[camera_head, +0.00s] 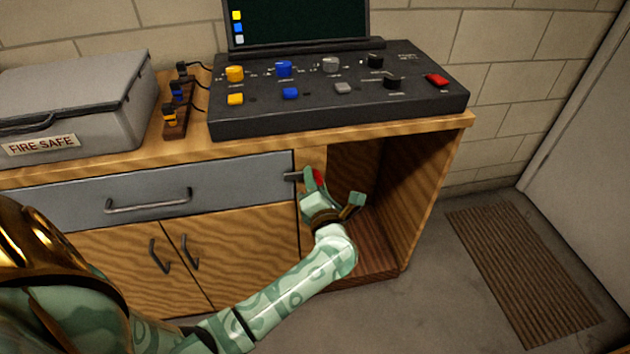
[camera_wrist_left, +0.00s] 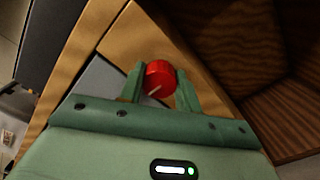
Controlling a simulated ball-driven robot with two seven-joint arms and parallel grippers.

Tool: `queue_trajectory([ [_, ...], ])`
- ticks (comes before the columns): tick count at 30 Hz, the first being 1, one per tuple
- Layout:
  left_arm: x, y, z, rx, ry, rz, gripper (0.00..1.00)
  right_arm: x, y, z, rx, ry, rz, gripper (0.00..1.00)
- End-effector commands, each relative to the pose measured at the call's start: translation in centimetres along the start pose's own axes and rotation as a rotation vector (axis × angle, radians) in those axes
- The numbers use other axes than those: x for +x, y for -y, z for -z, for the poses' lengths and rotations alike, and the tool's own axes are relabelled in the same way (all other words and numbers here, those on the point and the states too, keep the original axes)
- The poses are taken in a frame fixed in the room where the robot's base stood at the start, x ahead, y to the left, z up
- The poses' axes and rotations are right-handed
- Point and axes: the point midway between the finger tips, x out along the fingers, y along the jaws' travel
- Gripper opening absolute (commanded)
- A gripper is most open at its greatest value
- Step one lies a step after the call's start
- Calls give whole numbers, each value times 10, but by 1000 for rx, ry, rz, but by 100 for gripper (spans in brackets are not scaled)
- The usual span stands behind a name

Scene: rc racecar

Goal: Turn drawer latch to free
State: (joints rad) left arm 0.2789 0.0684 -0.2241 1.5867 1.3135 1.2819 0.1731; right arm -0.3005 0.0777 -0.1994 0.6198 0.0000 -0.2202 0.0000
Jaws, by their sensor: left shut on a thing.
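The drawer latch is a red round knob (camera_head: 319,178) with a dark bar (camera_head: 293,176) reaching left over the edge of the grey drawer front (camera_head: 240,175). In the left wrist view the red knob (camera_wrist_left: 160,75) shows a pale line on its face, slanting. My left gripper (camera_head: 333,190) is at the latch, and its two green fingers (camera_wrist_left: 160,88) are shut on the knob, one on each side. The drawer is closed, flush with the cabinet. My right gripper is in neither view.
A dark control console (camera_head: 340,115) with coloured knobs and buttons stands on the wooden worktop. A grey fire safe box (camera_head: 75,100) and a small rack (camera_head: 177,105) of plugs are to its left. An open cubby (camera_head: 385,200) lies right of the latch.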

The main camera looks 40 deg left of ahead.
Motion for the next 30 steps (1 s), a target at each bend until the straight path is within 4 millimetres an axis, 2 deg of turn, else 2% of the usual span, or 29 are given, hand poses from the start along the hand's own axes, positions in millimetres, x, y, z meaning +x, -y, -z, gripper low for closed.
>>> queue_trajectory([
  [11, -2, 0, 0, 129, -6, 7, 10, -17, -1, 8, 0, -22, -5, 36],
  [30, -2, 0, 2, 721, -6, 9, 10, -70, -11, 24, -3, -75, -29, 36],
])
